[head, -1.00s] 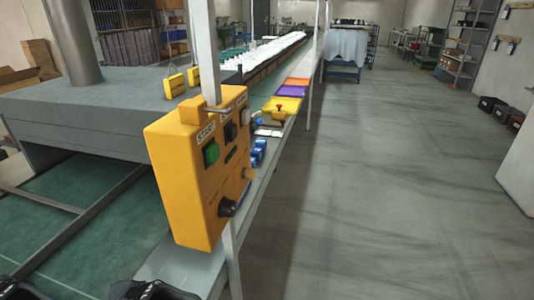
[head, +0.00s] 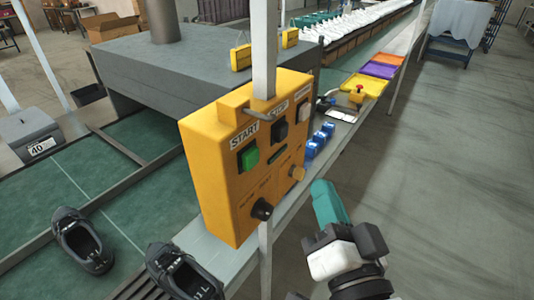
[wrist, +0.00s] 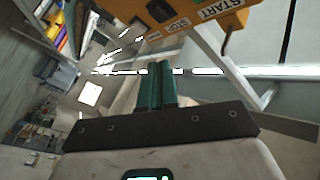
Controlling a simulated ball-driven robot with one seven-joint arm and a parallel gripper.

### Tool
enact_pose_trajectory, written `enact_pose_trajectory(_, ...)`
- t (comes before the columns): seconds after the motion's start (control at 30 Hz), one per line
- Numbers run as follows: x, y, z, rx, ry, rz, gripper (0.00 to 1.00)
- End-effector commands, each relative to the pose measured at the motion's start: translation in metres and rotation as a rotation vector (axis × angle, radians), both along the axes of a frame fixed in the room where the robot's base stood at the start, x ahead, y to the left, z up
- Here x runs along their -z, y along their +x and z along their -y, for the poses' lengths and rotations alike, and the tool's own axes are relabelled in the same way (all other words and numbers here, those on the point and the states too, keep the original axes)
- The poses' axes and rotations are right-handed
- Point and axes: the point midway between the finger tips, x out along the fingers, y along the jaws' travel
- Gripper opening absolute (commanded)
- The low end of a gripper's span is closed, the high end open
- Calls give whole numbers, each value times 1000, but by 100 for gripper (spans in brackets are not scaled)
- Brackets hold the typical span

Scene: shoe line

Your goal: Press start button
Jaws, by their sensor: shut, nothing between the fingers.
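A yellow control box (head: 222,185) is fixed to a white upright post beside the conveyor. Its green start button (head: 249,157) sits under the START label at the upper left of its face. A black button (head: 279,131) under the STOP label is to its right. My gripper (head: 322,190), with teal fingers, is to the right of the box and apart from it. In the wrist view its two fingers (wrist: 162,68) are together with nothing between them. There the box (wrist: 172,14) shows at the top with its START and STOP labels; the green button is not visible.
Black shoes (head: 84,240) lie on and beside the green conveyor at lower left. Small blue objects (head: 319,140) and coloured trays (head: 362,84) line the shelf behind the box. The white post (head: 265,40) rises above the box. Open floor lies to the right.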

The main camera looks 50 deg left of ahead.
Motion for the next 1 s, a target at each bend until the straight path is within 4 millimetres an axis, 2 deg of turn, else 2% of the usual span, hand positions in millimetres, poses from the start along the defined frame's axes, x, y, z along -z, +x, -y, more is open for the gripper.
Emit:
enact_pose_trajectory(0.33,0,-1,-8,1,-3,-1,0)
enact_pose_trajectory(0.8,0,-15,-65,-1,-4,0,0)
enact_pose_trajectory(1.0,0,-19,-80,0,-4,-1,0)
